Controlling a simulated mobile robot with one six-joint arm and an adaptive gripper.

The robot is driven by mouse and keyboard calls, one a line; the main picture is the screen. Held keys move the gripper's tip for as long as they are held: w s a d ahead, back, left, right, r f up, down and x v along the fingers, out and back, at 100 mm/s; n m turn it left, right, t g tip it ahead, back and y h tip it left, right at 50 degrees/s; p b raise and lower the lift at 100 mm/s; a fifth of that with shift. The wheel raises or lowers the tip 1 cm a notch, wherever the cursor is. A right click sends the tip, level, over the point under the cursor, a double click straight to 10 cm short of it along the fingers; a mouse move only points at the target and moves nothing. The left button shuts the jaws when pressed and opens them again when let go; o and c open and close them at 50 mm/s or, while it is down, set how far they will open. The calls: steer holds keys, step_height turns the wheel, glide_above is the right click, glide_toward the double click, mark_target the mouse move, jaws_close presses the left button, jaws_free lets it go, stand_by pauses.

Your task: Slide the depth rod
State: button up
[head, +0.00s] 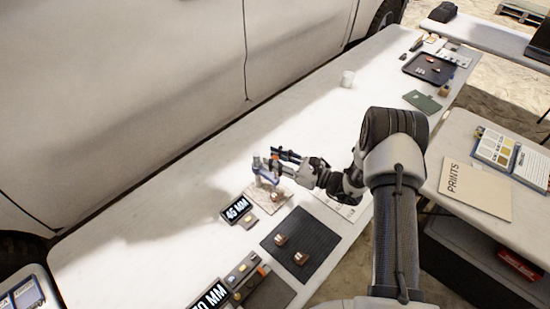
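A small grey-blue stand (264,175) rises from a pale speckled tile (262,196) on the white table, with an orange piece near its top. I cannot make out the depth rod for certain; it may be part of this stand. A black display reading "46 MM" (237,209) stands just left of the tile. My gripper (279,161) reaches in from the right at the top of the stand, with its dark fingers close to it. Whether the fingers touch or close on anything is too small to tell.
A dark mat (293,235) with brown blocks lies in front of the tile. A second display reading "70 MM" (210,298) and a small-parts tray (248,275) are lower left. A white cup (347,78) and black tray (422,70) stand farther back. The table's middle is clear.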

steer(key=shift+o, duration=0.8)
steer(key=v, duration=1.1)
steer(key=shift+s+d, duration=0.2)
steer(key=shift+d, duration=0.2)
